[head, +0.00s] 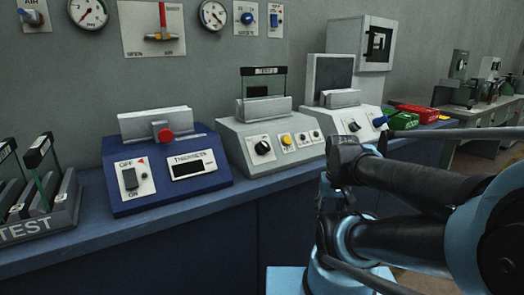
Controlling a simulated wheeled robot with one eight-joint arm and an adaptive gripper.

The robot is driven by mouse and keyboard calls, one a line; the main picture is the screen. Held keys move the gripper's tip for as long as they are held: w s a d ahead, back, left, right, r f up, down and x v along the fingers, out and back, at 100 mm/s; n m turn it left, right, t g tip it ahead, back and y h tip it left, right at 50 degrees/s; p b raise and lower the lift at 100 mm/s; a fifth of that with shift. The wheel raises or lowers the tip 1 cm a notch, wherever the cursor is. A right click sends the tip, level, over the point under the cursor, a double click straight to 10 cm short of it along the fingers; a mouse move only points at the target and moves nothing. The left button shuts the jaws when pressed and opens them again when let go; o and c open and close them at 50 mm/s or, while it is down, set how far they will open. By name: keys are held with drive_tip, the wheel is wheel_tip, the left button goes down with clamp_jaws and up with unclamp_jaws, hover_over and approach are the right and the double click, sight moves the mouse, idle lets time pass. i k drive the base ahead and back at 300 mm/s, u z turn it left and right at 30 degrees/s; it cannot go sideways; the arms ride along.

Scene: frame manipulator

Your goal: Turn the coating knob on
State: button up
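No readable label marks the coating knob, so I cannot tell which knob it is. A black knob (262,148) is on the sloped front of the grey-white middle machine (236,150), beside a yellow button (286,140) and smaller controls. Another black knob (354,127) is on the grey-white machine farther right, with a blue-tipped control (380,122) beside it. My arm is folded at the right, in front of the bench. My gripper seems to be among the dark parts at the arm's end (338,185), well short of the knobs; its fingers cannot be made out.
A blue thickness box (207,185) with an on/off switch stands left of the middle machine. A test rack (42,215) is at the far left. Gauges and a red-handled valve (161,30) are on the wall. Red and green cases (415,112) lie behind my arm.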

sight(263, 146)
drive_tip(key=u, duration=1)
drive_tip(key=k, duration=1.95)
drive_tip(key=z, duration=0.95)
drive_tip(key=i, duration=1.05)
drive_tip(key=u, duration=0.05)
